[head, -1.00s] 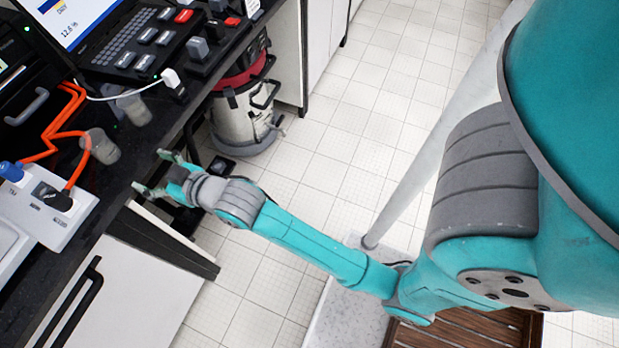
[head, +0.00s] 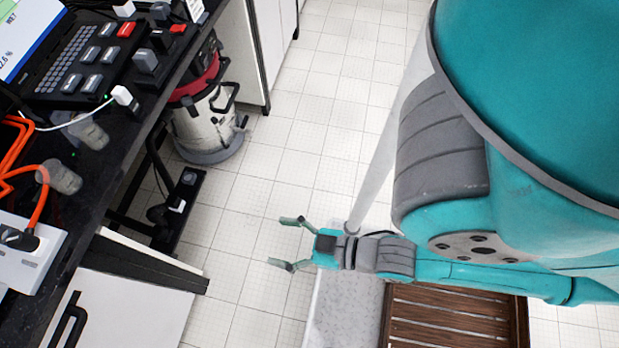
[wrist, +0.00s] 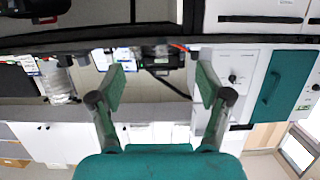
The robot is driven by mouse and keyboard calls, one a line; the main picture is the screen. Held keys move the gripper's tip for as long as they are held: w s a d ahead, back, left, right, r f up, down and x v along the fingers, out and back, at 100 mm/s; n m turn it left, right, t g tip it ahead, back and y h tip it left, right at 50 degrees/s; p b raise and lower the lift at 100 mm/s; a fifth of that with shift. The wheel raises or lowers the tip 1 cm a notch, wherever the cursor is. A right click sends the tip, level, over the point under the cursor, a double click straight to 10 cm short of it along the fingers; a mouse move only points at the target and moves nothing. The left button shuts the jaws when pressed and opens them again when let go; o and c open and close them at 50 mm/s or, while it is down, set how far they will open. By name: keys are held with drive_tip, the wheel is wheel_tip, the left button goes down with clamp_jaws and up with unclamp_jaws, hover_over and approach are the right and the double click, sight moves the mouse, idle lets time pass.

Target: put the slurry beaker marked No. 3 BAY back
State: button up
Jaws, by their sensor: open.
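Two translucent grey beakers stand on the dark bench at the left of the head view. One beaker (head: 88,130) is farther back and the other beaker (head: 60,176) is nearer, behind an orange cable. No marking is readable on either, so I cannot tell which is No. 3. My gripper (head: 284,243) is open and empty, over the floor well to the right of the bench edge. The wrist view shows its two fingers (wrist: 162,85) spread with nothing between them.
The dark bench (head: 112,190) carries a keypad unit (head: 75,68), a white socket box (head: 25,255) and orange cables (head: 12,160). A vacuum cleaner (head: 205,120) and a power strip (head: 182,210) stand on the floor. A slatted wooden crate (head: 455,318) is below my arm. Tiled floor between is clear.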

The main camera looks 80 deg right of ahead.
drive_tip(key=v, duration=0.6)
drive_tip(key=shift+r, duration=0.4)
drive_tip(key=shift+s, duration=0.1)
idle(1.1)
